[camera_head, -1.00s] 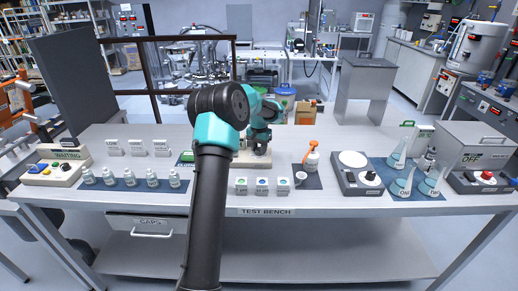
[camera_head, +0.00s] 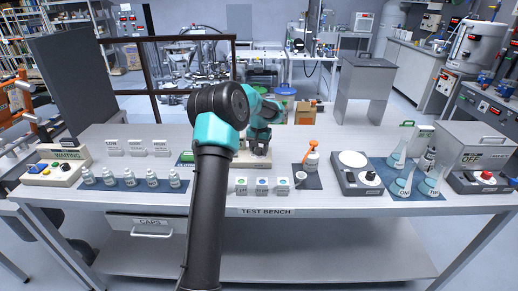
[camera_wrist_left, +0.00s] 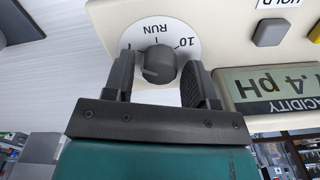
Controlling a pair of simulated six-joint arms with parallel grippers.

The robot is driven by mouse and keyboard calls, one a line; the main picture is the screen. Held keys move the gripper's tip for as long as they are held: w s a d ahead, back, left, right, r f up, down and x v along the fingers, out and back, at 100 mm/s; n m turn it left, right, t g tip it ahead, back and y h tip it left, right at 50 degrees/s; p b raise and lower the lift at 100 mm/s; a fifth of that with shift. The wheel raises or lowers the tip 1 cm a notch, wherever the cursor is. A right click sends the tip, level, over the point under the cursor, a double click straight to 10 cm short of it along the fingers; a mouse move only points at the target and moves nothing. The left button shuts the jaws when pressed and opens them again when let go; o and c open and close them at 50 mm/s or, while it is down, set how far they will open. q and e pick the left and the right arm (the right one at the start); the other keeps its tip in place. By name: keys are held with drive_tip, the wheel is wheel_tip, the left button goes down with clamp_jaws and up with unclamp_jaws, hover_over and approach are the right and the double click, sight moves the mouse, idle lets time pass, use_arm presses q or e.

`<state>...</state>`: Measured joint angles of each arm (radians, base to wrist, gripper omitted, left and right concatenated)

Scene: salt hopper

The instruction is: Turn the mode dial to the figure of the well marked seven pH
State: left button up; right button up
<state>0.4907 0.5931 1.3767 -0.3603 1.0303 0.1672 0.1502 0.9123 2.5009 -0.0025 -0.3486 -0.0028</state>
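The mode dial (camera_wrist_left: 159,64) is a dark grey knob on a white round scale in the left wrist view. "RUN", "10" and "1" show upside down around it; part of the scale is hidden by my fingers. My left gripper (camera_wrist_left: 162,80) has one finger on each side of the knob, with narrow gaps visible. The meter's display (camera_wrist_left: 270,92) shows upside down, ending ".4 pH"; its first figure is cut off. In the head view my left gripper (camera_head: 257,145) is at the pale meter (camera_head: 250,161), partly hidden by my arm. Three small white wells (camera_head: 262,186) have unreadable marks.
Grey and yellow buttons (camera_wrist_left: 269,32) sit beside the dial near "HOLD". Several small bottles (camera_head: 130,179) stand on a blue mat at left.

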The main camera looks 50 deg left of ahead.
sight(259, 149)
use_arm(q)
drive_tip(key=shift+o, duration=0.6)
drive_tip(key=shift+r, duration=0.15)
wheel_tip(259, 149, up, 17)
idle(0.4)
drive_tip(key=shift+r, duration=0.1)
